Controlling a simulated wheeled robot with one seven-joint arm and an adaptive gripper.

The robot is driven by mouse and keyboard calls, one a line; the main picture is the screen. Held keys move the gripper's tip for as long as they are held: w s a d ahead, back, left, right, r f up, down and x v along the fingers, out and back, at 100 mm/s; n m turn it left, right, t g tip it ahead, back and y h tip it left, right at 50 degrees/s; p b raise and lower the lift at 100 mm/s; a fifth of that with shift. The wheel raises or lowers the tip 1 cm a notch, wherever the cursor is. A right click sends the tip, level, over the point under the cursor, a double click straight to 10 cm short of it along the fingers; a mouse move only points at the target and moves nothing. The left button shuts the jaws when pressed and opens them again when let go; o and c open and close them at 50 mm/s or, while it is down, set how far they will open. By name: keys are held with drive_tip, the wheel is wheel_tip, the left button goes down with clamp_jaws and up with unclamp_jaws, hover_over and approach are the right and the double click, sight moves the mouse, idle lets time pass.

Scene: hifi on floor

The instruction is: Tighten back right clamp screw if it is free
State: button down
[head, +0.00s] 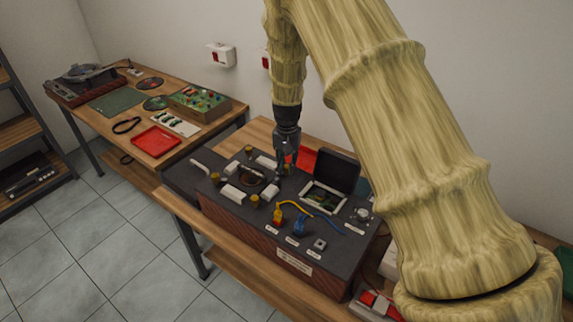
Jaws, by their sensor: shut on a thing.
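The dark hi-fi unit (237,212) sits on the wooden table. Brass-coloured clamp screws stand around a round part on its left half: one at the back left (249,151), one at the front left (215,179), one at the front right (255,201). My gripper (284,172) points down at the back right corner of this group. It is shut on the back right clamp screw, which its fingers mostly hide. How far that screw is turned cannot be seen.
An open dark lid (337,171) stands to the right of my gripper, by a framed opening (324,198). Yellow (277,216) and blue (299,226) connectors with cables are in front. Pale blocks lie between the screws. A second table holds a red tray (156,141).

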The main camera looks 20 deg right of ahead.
sight(287, 167)
drive_tip(key=shift+r+m, duration=0.1)
drive_tip(key=shift+m, duration=0.3)
drive_tip(key=c, duration=1.5)
unclamp_jaws()
drive_tip(key=shift+d, duration=0.1)
wheel_tip(287, 167, up, 12)
drive_tip(key=shift+f, duration=0.1)
